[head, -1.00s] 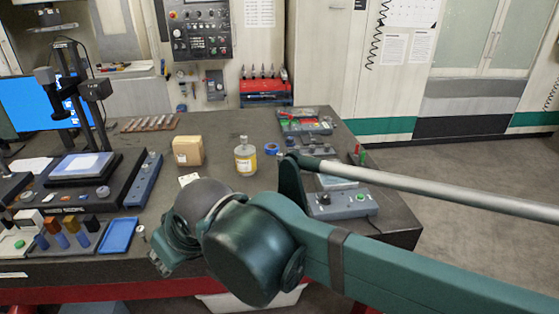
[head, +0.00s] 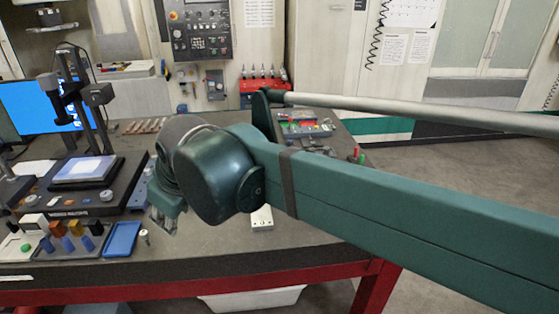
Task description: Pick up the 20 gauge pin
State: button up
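A small upright metal pin-like piece (head: 144,237) stands on the dark table, just right of the blue tray. I cannot read a marking on it, so I cannot tell whether it is the 20 gauge pin. A rack (head: 68,246) at the left holds several small pieces with blue, orange, red and black parts. My gripper (head: 162,222) points down over the table, above and to the right of the pin-like piece in the picture. No object shows in it, but its fingertips are too small and dark to tell if they are open.
The blue tray (head: 122,239) looks empty. A microscope-like stand with a lit plate (head: 84,170) is behind the rack. A pale block (head: 262,218) lies right of my gripper. My arm hides much of the table's right half. Bare table (head: 205,250) shows at the front.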

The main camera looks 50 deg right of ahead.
jog(key=w+d+r+n+g+p, duration=0.2)
jog(key=w+d+n+p, duration=0.4)
jog(key=d, duration=0.8)
jog(key=w+d+r+n+g+p, duration=0.25)
jog(key=w+d+p, duration=0.45)
jog(key=d, duration=0.8)
jog(key=s+d+f+n+g+p, duration=0.1)
jog(key=d+f+n+p, duration=0.3)
jog(key=d, duration=0.9)
jog(key=s+d+f+n+g+p, duration=0.1)
jog(key=d+f+n+p, duration=0.3)
jog(key=d, duration=0.9)
jog(key=shift+m+y, duration=0.25)
jog(key=shift+y, duration=0.05)
jog(key=f, duration=0.2)
jog(key=f+b, duration=0.1)
jog(key=f, duration=0.2)
jog(key=shift+s+a+f, duration=0.1)
jog(key=shift+a, duration=0.1)
jog(key=shift+f, duration=0.25)
jog(key=shift+f, duration=0.1)
jog(key=shift+f, duration=1.2)
jog(key=shift+f, duration=0.1)
